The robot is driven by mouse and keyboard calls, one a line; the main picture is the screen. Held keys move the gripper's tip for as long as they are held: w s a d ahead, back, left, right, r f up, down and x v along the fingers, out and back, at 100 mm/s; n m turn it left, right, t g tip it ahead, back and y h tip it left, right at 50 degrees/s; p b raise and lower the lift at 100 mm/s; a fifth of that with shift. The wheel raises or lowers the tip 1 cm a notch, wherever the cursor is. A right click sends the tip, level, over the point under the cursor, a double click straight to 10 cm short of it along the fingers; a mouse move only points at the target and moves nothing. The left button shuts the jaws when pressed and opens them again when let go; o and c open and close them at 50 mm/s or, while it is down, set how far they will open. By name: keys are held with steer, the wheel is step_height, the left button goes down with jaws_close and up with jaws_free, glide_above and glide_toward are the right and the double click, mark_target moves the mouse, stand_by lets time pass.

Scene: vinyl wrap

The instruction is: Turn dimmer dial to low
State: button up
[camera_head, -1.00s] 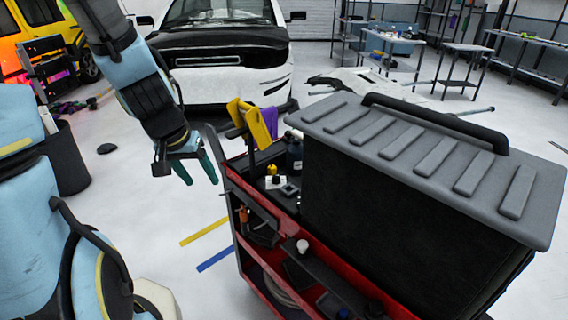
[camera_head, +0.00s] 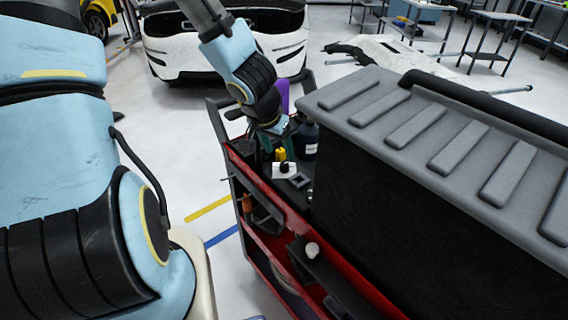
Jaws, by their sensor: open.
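A small white box with a dark round knob (camera_head: 284,169), which looks like the dimmer dial, sits on the top tray of the red and black cart (camera_head: 330,268). It is too small to tell where the knob points. My gripper (camera_head: 277,141), with teal fingers, is above the cart top, pointing down just behind the dial box. The fingers look apart and empty. They are partly hidden by the wrist, and I cannot tell whether they touch anything.
A yellow object (camera_head: 281,154) stands right beside the dial box, and a dark bottle (camera_head: 308,140) stands to its right. A small grey square item (camera_head: 299,181) lies near. A large black case with a grey ribbed lid (camera_head: 420,130) fills the cart's right side.

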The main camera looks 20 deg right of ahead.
mark_target(284, 163)
steer(key=shift+b+x, duration=0.4)
steer(key=shift+x, duration=2.8)
jaws_close()
